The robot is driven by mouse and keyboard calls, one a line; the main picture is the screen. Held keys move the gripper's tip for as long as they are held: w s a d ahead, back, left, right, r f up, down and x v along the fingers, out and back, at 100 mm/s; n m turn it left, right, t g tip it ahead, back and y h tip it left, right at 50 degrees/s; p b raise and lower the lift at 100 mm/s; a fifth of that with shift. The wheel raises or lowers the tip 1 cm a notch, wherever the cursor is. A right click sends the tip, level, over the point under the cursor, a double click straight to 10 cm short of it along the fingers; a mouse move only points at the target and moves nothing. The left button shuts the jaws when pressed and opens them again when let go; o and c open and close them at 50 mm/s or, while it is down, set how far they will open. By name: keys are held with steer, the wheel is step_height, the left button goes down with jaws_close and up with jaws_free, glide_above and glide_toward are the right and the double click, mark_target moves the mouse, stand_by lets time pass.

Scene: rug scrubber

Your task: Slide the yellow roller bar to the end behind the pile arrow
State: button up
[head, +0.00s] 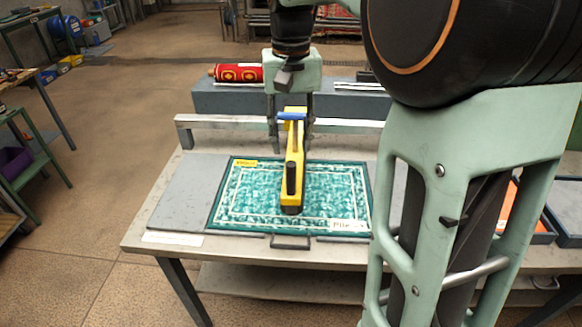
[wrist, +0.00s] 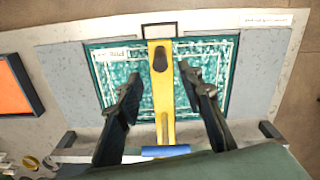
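The yellow roller bar (head: 296,150) lies front to back across the middle of the teal rug (head: 338,190), with a black grip near its front end and a blue part at its back end. It also shows in the wrist view (wrist: 161,100). A white pile label (head: 347,225) is at the rug's front right corner; its arrow is too small to read. My gripper (head: 292,147) is open above the bar's back half, one finger on each side.
The rug lies on a grey board (head: 180,195) on a workbench. A yellow tag (head: 246,163) is at the rug's back left corner. A raised rail (head: 222,122) and a grey block with a rolled red rug (head: 238,73) stand behind. A handle (head: 290,243) is at the front.

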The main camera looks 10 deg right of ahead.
mark_target(291, 171)
step_height(291, 171, down, 9)
steer(key=shift+r, duration=0.15)
jaws_close()
stand_by(0.4)
